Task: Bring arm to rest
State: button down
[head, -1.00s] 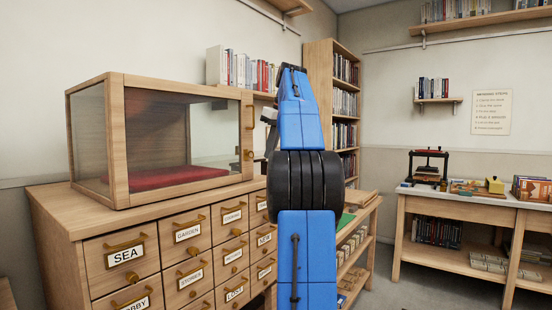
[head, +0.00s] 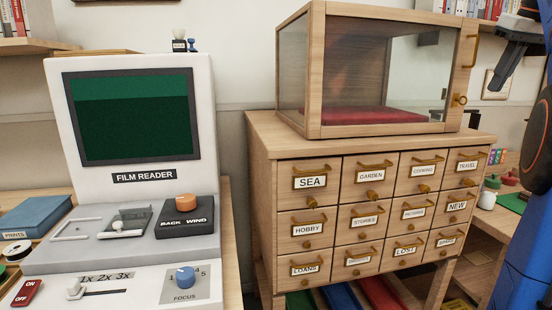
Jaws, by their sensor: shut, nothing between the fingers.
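My blue arm (head: 522,240) stands at the right edge of the head view, mostly cut off by the frame. My gripper (head: 503,78) shows at the upper right, grey and dark, pointing down and to the left. It is shut and holds nothing.
A film reader (head: 205,115) stands on a desk at the left. Right of it is a drawer cabinet (head: 262,150) with labelled drawers, carrying the glass case with a red cushion (head: 370,116). A blue book (head: 35,215) lies far left. Right of the cabinet is a low table (head: 490,222).

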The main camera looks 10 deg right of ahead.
jog(key=s+a+f, duration=0.2)
jog(key=a+f, duration=0.6)
jog(key=a, duration=0.3)
jog(key=s+a+f, duration=0.2)
jog(key=a+f, duration=0.6)
jog(key=a, duration=0.2)
jog(key=s+a+f, duration=0.4)
jog(key=s+f, duration=0.2)
jog(key=f, duration=0.4)
jog(key=s+a+f, duration=0.5)
jog(key=f, duration=0.5)
jog(key=s+a+f, duration=0.4)
jog(key=s+f, duration=0.2)
jog(key=f, duration=0.4)
jog(key=shift+s+a+t, duration=0.25)
jog(key=shift+s+t, duration=0.05)
